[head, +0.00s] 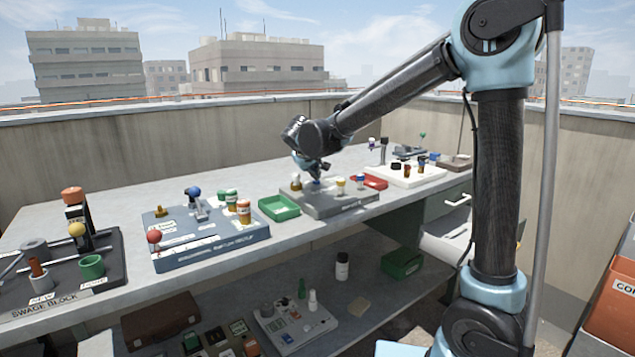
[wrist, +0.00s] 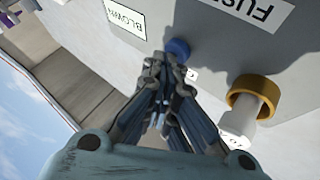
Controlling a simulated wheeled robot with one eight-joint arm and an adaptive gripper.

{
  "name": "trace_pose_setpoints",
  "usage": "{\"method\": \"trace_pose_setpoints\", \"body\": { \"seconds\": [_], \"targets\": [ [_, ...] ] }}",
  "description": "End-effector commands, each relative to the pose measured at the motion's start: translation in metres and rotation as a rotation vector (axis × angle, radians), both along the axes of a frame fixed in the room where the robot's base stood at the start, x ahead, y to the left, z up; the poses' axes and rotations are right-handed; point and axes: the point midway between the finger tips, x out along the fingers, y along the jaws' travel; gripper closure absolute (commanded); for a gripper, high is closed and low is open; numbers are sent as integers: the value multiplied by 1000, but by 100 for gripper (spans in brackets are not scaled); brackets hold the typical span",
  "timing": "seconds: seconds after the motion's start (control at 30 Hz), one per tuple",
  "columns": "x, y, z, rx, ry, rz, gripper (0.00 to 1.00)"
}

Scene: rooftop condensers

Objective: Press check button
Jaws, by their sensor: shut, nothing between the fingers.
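The grey fuse box (head: 340,208) stands on the bench. A round blue button (wrist: 178,48) is on its face in the wrist view, probably the check button; a small label beside it is mostly hidden. My gripper (wrist: 164,68) is shut and empty, with its fingertips beside or just over the blue button. I cannot tell whether they touch it. In the head view my gripper (head: 318,176) points down onto the box, with a bit of blue under its tips.
A yellow-collared white post (wrist: 248,105) stands close to my fingers. Labels on the box read "BLOWN" (wrist: 127,22) and "FUSE". A green tray (head: 279,208) lies left of the box. A red tray (head: 372,182) and a white board (head: 405,178) lie to its right.

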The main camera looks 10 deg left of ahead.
Motion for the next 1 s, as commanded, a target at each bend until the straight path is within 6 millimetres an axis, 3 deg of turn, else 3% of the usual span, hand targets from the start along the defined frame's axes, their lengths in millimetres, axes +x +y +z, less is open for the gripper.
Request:
{"method": "trace_pose_setpoints", "body": {
  "seconds": [1.0],
  "targets": [
    [0, 0, 22, 0, 0, 0, 100]
  ]
}}
